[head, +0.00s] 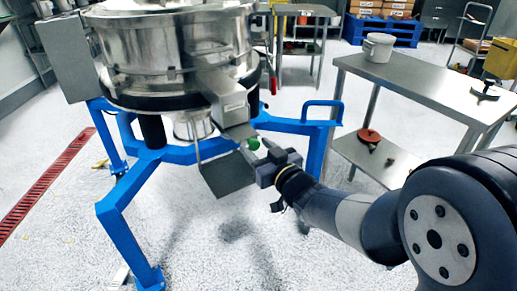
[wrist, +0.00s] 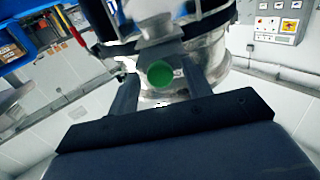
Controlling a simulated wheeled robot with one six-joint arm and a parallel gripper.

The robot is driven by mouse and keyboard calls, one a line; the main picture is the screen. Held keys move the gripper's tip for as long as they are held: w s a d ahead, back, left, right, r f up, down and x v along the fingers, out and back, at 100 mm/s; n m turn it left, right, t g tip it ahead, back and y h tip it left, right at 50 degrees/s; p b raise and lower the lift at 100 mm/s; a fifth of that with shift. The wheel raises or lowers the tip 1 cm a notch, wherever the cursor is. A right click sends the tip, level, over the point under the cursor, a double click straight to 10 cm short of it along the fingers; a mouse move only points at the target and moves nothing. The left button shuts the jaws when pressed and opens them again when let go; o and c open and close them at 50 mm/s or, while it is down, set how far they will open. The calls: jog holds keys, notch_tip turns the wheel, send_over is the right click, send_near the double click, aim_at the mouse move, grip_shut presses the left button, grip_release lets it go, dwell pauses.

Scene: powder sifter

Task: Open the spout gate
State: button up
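The powder sifter (head: 175,40) is a shiny steel drum on a blue frame. Its box-shaped spout (head: 228,98) slopes down toward my gripper. A flat metal gate plate (head: 240,131) shows at the spout's lower end, with a green knob (head: 253,143) just beyond it. My gripper (head: 259,148) is at the knob. In the wrist view the green knob (wrist: 160,74) appears between the two dark fingers (wrist: 162,82), with a gap on each side. The fingers are apart and do not appear to touch it. The gate seems to cover the spout end, but its opening is hidden.
The blue frame (head: 318,137) has a leg and a handle close behind my gripper. A steel table (head: 430,85) with a white bucket (head: 377,48) stands at right. The speckled floor in front is clear.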

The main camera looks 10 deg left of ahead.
jog(key=p+v, duration=0.1)
jog(key=v, duration=0.9)
jog(key=shift+s+d+p, duration=0.25)
jog(key=shift+s+p, duration=0.05)
jog(key=shift+p, duration=0.05)
jog(key=b+x, duration=0.1)
jog(key=x, duration=0.9)
jog(key=shift+w+a+f+b, duration=0.1)
jog(key=shift+w+a+b, duration=0.05)
jog(key=shift+b, duration=0.25)
jog(key=shift+x, duration=0.8)
